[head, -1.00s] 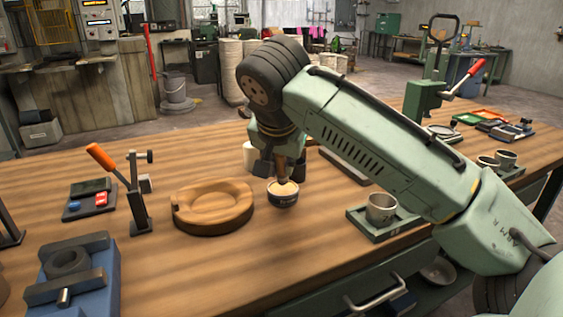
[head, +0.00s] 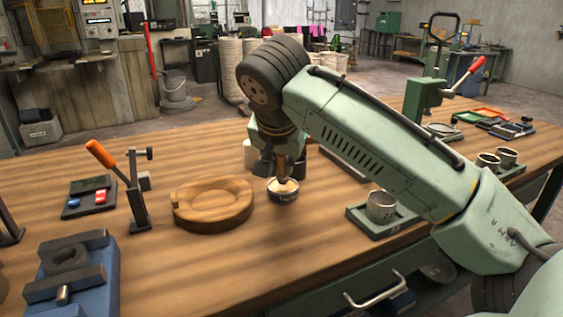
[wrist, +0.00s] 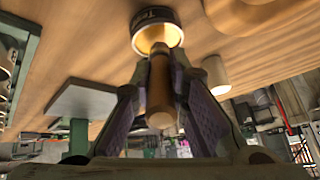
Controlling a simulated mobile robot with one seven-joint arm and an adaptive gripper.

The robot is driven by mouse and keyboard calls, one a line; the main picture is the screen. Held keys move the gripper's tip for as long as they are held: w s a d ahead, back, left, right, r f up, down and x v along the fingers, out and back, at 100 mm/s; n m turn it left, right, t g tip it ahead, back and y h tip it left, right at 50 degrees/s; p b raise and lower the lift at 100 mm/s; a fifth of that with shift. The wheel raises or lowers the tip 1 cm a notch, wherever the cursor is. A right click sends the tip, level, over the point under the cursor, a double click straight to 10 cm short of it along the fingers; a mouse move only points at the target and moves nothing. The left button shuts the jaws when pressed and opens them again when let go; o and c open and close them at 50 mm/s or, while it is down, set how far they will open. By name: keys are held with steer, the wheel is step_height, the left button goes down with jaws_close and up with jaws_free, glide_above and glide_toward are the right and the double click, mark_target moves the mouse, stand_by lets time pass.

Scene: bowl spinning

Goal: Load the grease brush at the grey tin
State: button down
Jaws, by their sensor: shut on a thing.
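The grey tin (head: 283,195) stands on the bench right of the round wooden form, with pale yellowish grease at its top. It also shows at the top of the wrist view (wrist: 157,30). My gripper (wrist: 160,85) is shut on the grease brush (wrist: 159,95), a brown cylindrical handle between the two finger pads. In the head view the gripper (head: 281,168) is right above the tin, pointing down. The brush's lower end reaches the tin's mouth; the bristles are hidden, and I cannot tell how deep they sit.
The round wooden form (head: 213,204) lies left of the tin. An orange-handled clamp (head: 135,190) and a blue fixture (head: 75,275) stand further left. A metal cup in a green tray (head: 362,218) is to the right. A pale cylinder (wrist: 215,75) stands behind the tin.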

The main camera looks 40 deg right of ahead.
steer(key=shift+f+b, duration=0.35)
steer(key=shift+f, duration=0.15)
stand_by(1.1)
steer(key=shift+r+p, duration=2.7)
steer(key=shift+r, duration=0.9)
